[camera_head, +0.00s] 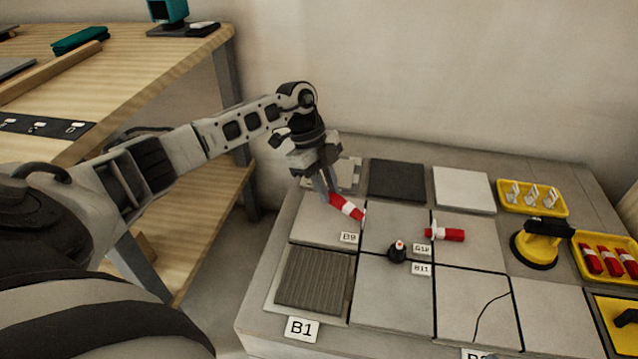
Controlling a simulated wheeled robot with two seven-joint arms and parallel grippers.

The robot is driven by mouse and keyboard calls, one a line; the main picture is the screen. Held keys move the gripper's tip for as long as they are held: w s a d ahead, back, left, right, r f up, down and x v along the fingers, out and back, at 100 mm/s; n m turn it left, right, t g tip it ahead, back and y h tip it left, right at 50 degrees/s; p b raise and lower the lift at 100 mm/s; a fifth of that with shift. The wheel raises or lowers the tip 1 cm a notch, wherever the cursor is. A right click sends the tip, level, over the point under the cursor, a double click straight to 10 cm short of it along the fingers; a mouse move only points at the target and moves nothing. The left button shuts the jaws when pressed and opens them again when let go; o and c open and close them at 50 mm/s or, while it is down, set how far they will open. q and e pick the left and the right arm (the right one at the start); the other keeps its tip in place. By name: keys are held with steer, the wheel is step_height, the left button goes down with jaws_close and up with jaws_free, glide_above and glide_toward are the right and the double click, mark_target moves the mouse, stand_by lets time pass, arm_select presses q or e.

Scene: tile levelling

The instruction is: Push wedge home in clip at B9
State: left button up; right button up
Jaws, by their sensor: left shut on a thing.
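A red wedge (335,202) lies at the joint beside the label B9 (348,237), between two light grey tiles. A white clip (347,208) shows as a band around it, with red showing on both sides. My left gripper (326,190) is shut on the wedge's back end, at its upper left. How deep the wedge sits in the clip is too small to tell. A second red wedge (452,235) lies in a white clip (430,233) near label B10. My right gripper is not in view.
A small black knob-like piece (398,252) stands near label B11 (421,269). A yellow-black suction lifter (535,247), a yellow tray of white clips (503,208) and one of red wedges (581,268) are at right. A wooden bench (150,60) stands at left.

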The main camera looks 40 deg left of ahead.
mark_target(335, 219)
arm_select(q)
steer(key=n, duration=0.1)
steer(key=a+n+t, duration=0.1)
steer(key=n, duration=0.1)
steer(key=a+f+n, duration=0.1)
steer(key=shift+n+t, duration=0.4)
steer(key=shift+f, duration=0.1)
steer(key=shift+f+n+b, duration=0.3)
steer(key=shift+f+b, duration=0.6)
steer(key=shift+b, duration=0.05)
step_height(335, 219, down, 2)
steer(key=b, duration=0.2)
steer(key=shift+f+b, duration=0.25)
steer(key=shift+b, duration=0.15)
steer(key=shift+f+b, duration=0.7)
steer(key=shift+b, duration=0.15)
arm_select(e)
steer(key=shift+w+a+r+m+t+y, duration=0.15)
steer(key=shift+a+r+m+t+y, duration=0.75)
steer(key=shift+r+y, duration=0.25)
arm_select(q)
steer(key=shift+p, duration=0.55)
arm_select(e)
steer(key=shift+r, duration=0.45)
arm_select(q)
steer(key=shift+w+d, duration=0.1)
steer(key=shift+d, duration=0.05)
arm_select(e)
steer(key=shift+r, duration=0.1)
